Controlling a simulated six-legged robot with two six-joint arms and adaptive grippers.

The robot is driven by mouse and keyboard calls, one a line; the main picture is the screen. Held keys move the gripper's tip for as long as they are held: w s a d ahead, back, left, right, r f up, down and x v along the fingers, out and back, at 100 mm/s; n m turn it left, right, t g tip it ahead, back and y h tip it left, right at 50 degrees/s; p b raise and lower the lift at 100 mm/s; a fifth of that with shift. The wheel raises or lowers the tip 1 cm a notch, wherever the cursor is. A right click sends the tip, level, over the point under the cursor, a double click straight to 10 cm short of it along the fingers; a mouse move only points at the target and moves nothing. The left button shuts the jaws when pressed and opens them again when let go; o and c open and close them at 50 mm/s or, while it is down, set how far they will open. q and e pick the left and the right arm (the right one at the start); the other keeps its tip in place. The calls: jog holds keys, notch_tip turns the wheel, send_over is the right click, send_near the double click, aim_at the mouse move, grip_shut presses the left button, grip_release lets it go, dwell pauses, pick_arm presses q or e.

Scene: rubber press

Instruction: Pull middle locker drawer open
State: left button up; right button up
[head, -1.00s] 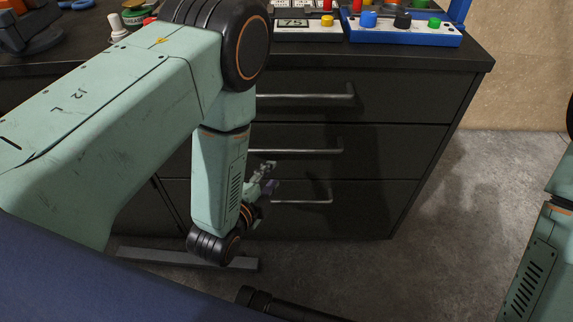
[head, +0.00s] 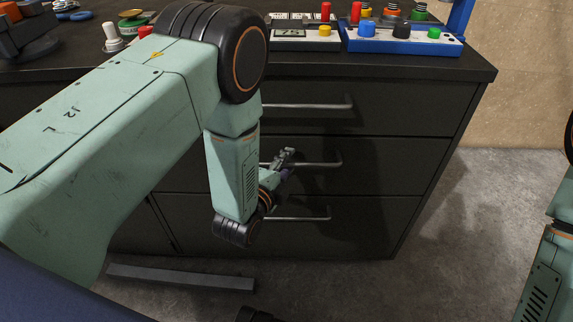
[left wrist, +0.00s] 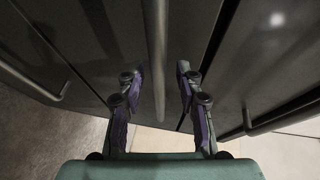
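The middle drawer (head: 395,168) of the dark locker is shut. Its metal bar handle (head: 322,165) runs across the front. My left gripper (head: 284,160) is at the left part of this handle. In the left wrist view, the left gripper (left wrist: 159,78) is open, its two purple-sided fingers apart. The handle bar (left wrist: 156,45) shows between the fingers, with a gap on each side. I cannot tell whether a fingertip touches the drawer front. My left arm hides the handle's left end in the head view. My right gripper is out of view.
The top drawer handle (head: 315,106) is above and the bottom drawer handle (head: 305,217) is below; both drawers are shut. A button panel (head: 405,42) and other items stand on the locker top. A grey bar (head: 180,277) lies low in front. Concrete floor (head: 480,240) is clear at right.

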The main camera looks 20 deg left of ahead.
pick_arm(q)
jog(key=shift+w+f, duration=0.1)
jog(key=shift+w, duration=0.05)
jog(key=shift+c, duration=0.2)
jog(key=c, duration=0.4)
grip_shut()
